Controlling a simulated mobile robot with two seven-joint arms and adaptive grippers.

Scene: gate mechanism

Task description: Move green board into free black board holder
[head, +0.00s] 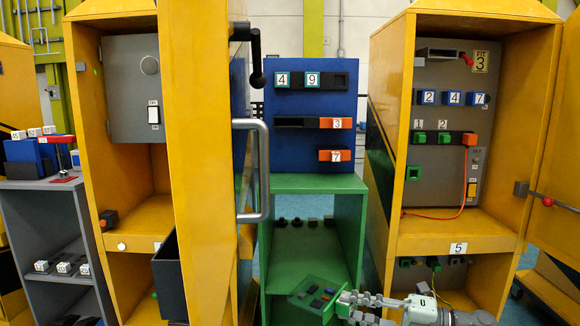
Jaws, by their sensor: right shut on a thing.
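A green board (315,294) with dark and blue components on it is at the bottom centre, tilted, in front of the green cabinet's lower opening. My right gripper (345,304) comes in from the lower right and is shut on the right edge of the board. I cannot tell for sure which thing is the free black board holder. A dark, open-topped box (171,278) hangs at the left beside the yellow cabinet, partly behind its door. My left gripper is not in view.
The green cabinet (318,184) carries a blue panel (346,95) with numbered blocks. Small dark pieces (297,222) line its inside back. A yellow door (197,150) with a grey handle (263,170) stands close on the left. A yellow cabinet (455,244) stands on the right.

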